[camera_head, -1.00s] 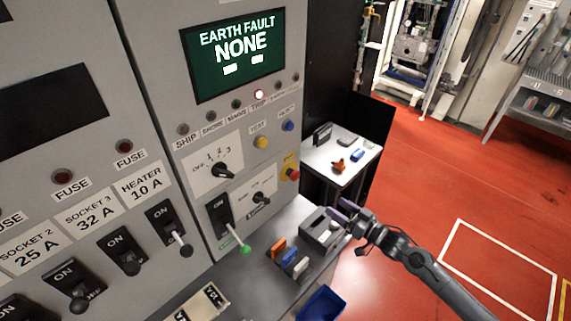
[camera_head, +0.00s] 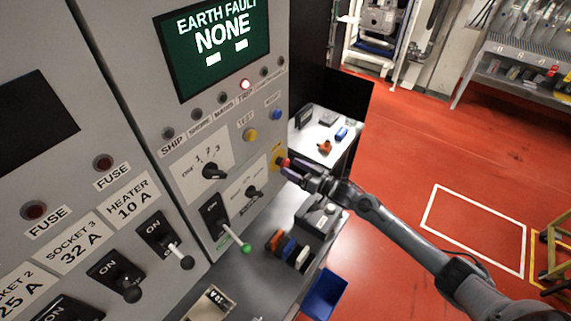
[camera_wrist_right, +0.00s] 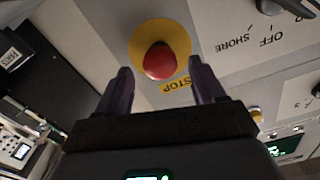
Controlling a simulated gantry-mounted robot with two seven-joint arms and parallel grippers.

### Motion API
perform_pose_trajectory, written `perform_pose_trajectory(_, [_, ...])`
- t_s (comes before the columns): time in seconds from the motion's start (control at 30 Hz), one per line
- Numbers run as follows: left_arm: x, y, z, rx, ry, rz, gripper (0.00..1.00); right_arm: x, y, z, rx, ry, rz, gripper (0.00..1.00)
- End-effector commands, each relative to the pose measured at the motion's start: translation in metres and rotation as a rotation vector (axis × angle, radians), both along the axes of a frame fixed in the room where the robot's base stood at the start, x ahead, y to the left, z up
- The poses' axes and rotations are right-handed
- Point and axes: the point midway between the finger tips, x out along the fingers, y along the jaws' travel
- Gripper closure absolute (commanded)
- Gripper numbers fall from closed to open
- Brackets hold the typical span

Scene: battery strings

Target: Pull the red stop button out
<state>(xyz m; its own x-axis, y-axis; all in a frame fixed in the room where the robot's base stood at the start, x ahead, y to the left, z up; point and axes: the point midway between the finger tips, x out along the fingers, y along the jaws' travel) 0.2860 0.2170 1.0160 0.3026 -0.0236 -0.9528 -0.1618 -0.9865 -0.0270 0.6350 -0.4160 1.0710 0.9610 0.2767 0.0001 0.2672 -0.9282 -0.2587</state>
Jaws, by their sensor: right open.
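The red stop button (camera_wrist_right: 160,61) sits on a round yellow plate (camera_wrist_right: 140,38) marked STOP on the grey panel. In the head view the red button (camera_head: 285,162) is at the panel's right edge, partly covered by my right gripper. My right gripper (camera_head: 291,171) points at the panel with its fingertips at the button. In the right wrist view the two dark fingers of the right gripper (camera_wrist_right: 160,82) are apart, one on each side of the button, with gaps between them and it. My left gripper is in neither view.
A grey ledge (camera_head: 240,281) below the panel carries several coloured blocks and a grey box. A blue bin (camera_head: 324,293) stands below its edge. A green-tipped lever (camera_head: 246,247) and a rotary switch (camera_head: 211,170) are on the panel left of the button. Red floor to the right is open.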

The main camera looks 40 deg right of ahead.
Motion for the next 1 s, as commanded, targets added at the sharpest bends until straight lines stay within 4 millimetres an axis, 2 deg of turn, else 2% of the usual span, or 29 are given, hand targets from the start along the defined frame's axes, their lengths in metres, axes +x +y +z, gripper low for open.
perform_pose_trajectory(0.1, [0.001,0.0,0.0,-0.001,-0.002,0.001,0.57,0.016,0.005,0.001,0.001,-0.002,-0.001,0.31])
perform_pose_trajectory(0.3, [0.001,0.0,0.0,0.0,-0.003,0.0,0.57,0.031,0.009,0.001,0.001,-0.001,0.0,0.31])
perform_pose_trajectory(0.73, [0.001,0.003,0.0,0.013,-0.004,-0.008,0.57,0.036,0.011,0.0,0.0,0.0,0.001,0.31])
perform_pose_trajectory(1.0, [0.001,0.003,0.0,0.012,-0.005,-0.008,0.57,0.036,0.011,0.0,0.0,0.0,0.001,0.73])
